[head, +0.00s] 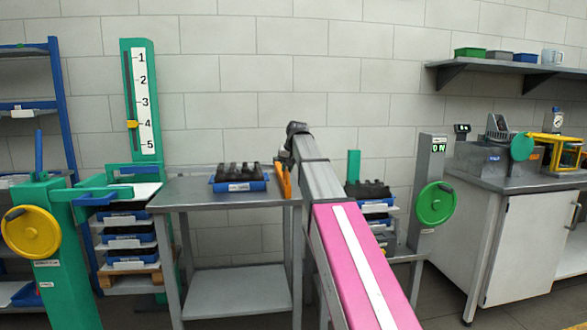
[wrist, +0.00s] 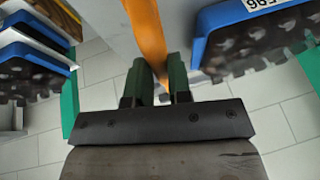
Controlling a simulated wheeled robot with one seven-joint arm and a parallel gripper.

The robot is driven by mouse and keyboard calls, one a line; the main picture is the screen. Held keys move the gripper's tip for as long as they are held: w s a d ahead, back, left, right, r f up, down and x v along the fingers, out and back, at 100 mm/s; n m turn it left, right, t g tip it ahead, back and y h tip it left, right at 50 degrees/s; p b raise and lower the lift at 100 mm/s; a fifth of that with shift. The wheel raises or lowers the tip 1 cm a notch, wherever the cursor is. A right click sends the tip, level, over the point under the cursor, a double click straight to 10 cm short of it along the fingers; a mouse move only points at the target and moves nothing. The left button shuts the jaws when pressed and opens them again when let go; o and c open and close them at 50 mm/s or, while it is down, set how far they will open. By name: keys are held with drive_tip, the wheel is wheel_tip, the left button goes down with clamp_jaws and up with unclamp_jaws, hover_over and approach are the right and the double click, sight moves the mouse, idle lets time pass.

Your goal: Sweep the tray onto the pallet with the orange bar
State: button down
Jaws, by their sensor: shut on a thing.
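My gripper (wrist: 160,72) is shut on the orange bar (wrist: 149,32), which stands between its two green fingers. In the head view the orange bar (head: 284,181) shows at the table's right end, beside my arm; the fingers are mostly hidden there. The blue tray (head: 239,186) with dark contents lies on the steel table, just left of the bar with a small gap. In the wrist view the tray (wrist: 207,40) is at the upper right, apart from the bar. The wooden pallet (head: 152,269) is left of the table, bearing stacked blue trays and white sheets.
The stack's white top (head: 130,192) looks about level with the steel table (head: 185,192); the table left of the tray is bare. A green post with a numbered scale (head: 145,100) stands behind, its yellow pointer near 4. Another tray stack (head: 370,200) stands right of my arm.

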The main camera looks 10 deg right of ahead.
drive_tip(key=a, duration=5.8)
drive_tip(key=shift+a, duration=0.35)
drive_tip(key=c, duration=1.1)
unclamp_jaws()
drive_tip(key=shift+a, duration=0.15)
drive_tip(key=shift+o, duration=0.2)
drive_tip(key=v, duration=1)
drive_tip(key=shift+r, duration=0.4)
drive_tip(key=shift+s, duration=0.1)
